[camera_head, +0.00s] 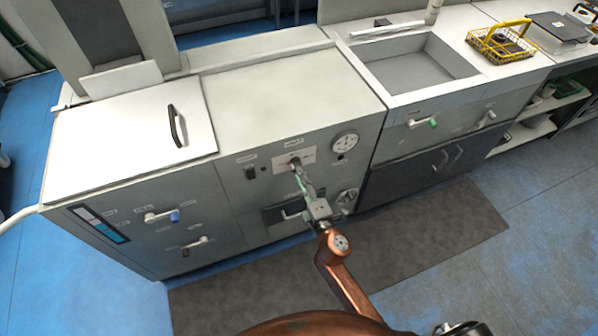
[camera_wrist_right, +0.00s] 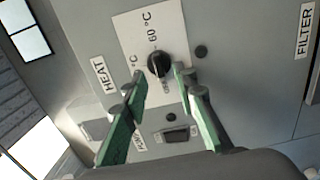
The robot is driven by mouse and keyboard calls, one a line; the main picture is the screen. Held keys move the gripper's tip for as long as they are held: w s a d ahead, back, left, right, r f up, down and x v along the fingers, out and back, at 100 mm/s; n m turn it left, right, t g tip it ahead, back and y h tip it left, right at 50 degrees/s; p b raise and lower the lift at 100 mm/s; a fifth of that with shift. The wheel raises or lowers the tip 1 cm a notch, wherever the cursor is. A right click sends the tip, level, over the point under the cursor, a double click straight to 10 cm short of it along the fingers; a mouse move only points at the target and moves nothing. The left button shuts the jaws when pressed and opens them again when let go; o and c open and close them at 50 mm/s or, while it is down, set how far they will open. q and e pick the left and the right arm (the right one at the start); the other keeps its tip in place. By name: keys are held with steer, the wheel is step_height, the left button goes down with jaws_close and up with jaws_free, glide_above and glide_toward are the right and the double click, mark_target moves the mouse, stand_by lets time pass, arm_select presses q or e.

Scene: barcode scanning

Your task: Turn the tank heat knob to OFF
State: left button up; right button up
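The tank heat knob (camera_wrist_right: 158,64) is small, round and black, on a white plate (camera_wrist_right: 128,40) beside the HEAT label (camera_wrist_right: 103,74) in the right wrist view. "60 °C" is printed above it; the lettering below is partly hidden and its setting is hard to read. My right gripper (camera_wrist_right: 160,80) is open, its green fingers apart, with the tips close to either side of the knob's lower part. Contact cannot be told. In the head view, my right gripper (camera_head: 299,174) reaches the knob's plate (camera_head: 304,156) on the cabinet front. My left gripper is not in view.
A round gauge (camera_head: 345,142) sits right of the knob plate, and a dark switch (camera_head: 250,172) left of it. Blue-handled (camera_head: 174,217) and green-handled (camera_head: 433,123) valves stick out from the fronts. A sink (camera_head: 418,66) and yellow basket (camera_head: 500,43) are at right.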

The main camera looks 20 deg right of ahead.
steer(key=s, duration=0.9)
steer(key=shift+d, duration=0.15)
